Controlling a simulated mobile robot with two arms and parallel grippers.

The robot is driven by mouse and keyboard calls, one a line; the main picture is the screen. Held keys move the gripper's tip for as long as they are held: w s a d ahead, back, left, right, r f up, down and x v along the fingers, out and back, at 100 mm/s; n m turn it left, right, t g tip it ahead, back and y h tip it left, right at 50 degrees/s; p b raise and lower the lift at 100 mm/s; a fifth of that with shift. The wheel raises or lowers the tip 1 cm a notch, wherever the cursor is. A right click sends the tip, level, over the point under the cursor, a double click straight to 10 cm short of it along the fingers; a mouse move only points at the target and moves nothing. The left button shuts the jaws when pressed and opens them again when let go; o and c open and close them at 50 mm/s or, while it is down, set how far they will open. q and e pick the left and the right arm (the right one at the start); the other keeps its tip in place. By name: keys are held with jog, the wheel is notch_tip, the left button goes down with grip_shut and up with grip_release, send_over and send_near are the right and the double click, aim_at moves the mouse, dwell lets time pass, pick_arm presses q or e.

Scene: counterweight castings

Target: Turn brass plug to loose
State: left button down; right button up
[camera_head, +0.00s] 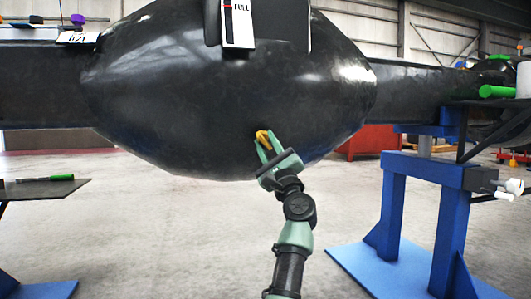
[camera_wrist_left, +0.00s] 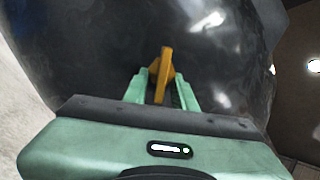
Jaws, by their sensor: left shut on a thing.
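The brass plug (camera_head: 263,137) is a small yellow-gold fitting low on the underside of the big black casting (camera_head: 200,90). My left gripper (camera_head: 267,148) reaches up to it from below and is shut on it. In the left wrist view the plug (camera_wrist_left: 163,72) shows as a winged key shape between the two green fingers of the gripper (camera_wrist_left: 162,95). Its upper wing stands clear of the fingertips, and its lower end lies between them. The plug's seat in the casting is hidden. My right gripper is not in view.
A blue stand (camera_head: 425,175) holds the casting's right end. A dark table (camera_head: 38,189) with a green-handled tool (camera_head: 60,178) is at the left. A white "FULL" tag (camera_head: 238,25) hangs on the casting. Open concrete floor (camera_head: 170,240) lies below.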

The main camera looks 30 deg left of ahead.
aim_at(270, 147)
pick_arm(q)
jog(key=shift+d+n+b, duration=0.1)
jog(key=shift+n+b, duration=0.25)
jog(key=shift+n, duration=0.55)
jog(key=c, duration=1.5)
grip_release()
jog(key=shift+w, duration=0.1)
jog(key=p+v, duration=0.3)
jog(key=v, duration=0.4)
jog(key=shift+d, duration=0.25)
jog(key=shift+s+d+f, duration=0.1)
jog(key=shift+s+f, duration=0.05)
jog(key=shift+s, duration=0.05)
